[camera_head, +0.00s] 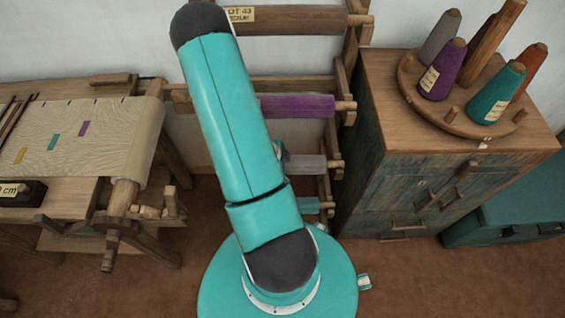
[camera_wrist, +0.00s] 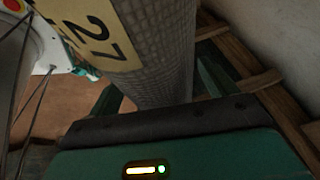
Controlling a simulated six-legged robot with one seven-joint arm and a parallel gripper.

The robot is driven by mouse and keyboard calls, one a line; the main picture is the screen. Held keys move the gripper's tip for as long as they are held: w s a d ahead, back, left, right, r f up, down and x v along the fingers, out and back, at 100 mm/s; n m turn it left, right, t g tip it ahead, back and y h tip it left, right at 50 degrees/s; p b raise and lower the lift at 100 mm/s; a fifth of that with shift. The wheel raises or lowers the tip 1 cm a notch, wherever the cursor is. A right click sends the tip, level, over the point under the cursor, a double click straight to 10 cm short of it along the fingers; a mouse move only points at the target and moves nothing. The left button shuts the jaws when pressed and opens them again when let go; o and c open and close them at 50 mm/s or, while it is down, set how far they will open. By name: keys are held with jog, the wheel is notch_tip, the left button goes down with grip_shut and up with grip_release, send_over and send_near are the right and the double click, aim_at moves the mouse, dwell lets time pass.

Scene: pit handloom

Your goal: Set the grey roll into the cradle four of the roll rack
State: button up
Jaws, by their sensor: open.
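A grey woven roll (camera_wrist: 158,60) with a cream label reading 27 fills the middle of the wrist view. My gripper (camera_wrist: 160,92) is open, with dark green fingers showing on either side of the roll; I cannot tell whether they touch it. In the head view a grey roll (camera_head: 306,162) lies in the roll rack (camera_head: 345,90), its left part hidden behind my arm; it looks like the same roll. Most of my gripper is hidden in that view. No cradle numbers are readable.
The rack also bears a brown roll (camera_head: 295,20), a purple roll (camera_head: 297,107) and a teal roll (camera_head: 308,205). A wooden cabinet (camera_head: 450,95) with cones on a round stand is close at right. A loom (camera_head: 90,125) stands at left. Brown floor lies between.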

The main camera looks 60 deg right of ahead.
jog(key=v, duration=1.2)
jog(key=shift+r, duration=0.3)
jog(key=shift+w, duration=0.1)
dwell(0.3)
